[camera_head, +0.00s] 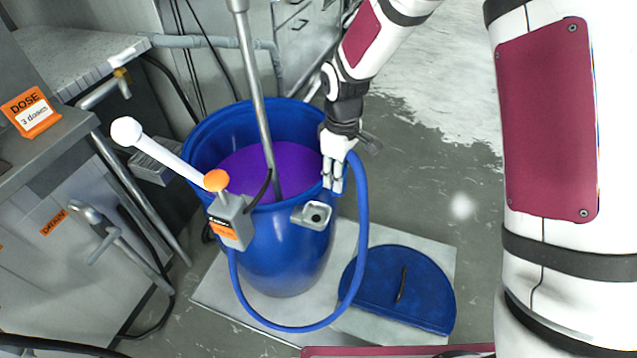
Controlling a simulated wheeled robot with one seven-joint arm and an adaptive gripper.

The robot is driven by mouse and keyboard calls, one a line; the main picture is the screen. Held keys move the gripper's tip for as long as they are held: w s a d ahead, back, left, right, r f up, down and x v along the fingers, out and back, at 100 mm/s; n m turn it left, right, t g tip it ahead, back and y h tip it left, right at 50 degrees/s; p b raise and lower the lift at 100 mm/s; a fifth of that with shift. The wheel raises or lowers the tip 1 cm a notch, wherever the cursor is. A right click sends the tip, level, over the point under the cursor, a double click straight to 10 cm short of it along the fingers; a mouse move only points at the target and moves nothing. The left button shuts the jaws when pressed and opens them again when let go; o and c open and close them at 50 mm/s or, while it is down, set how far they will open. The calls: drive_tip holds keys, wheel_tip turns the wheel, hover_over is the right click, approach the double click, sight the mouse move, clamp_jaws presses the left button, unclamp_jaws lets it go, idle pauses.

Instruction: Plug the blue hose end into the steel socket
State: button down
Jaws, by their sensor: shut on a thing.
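My gripper (333,182) is at the right rim of the blue drum, fingers pointing down, shut on the end of the blue hose. The hose end itself is mostly hidden by the fingers. The blue hose (362,230) arcs from my gripper down the drum's right side, loops in front of it and rises on the left below a grey box. The steel socket (313,215) is a small block with a dark round hole on the drum's front right rim. It sits just below and left of my fingertips; they look apart from it.
The blue drum (285,255) holds purple liquid, with a steel rod standing in it. A grey box (231,222) with an orange knob and a white-knobbed lever is on its front left rim. A blue lid (398,290) lies at right. A bench stands at left.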

drive_tip(key=shift+s+a+f+n+b, duration=0.3)
drive_tip(key=shift+a+f+n+b, duration=0.5)
drive_tip(key=shift+f, duration=0.7)
drive_tip(key=shift+s+a+f+n+b, duration=0.25)
drive_tip(key=shift+a+f+n+b, duration=0.5)
drive_tip(key=shift+f, duration=0.8)
drive_tip(key=shift+s+a+f+n+b, duration=0.3)
drive_tip(key=shift+a+f+n+b, duration=0.25)
drive_tip(key=shift+a+f+b, duration=0.7)
drive_tip(key=shift+d+f, duration=0.25)
drive_tip(key=c, duration=1.1)
unclamp_jaws()
drive_tip(key=shift+o, duration=0.2)
drive_tip(key=shift+r, duration=0.15)
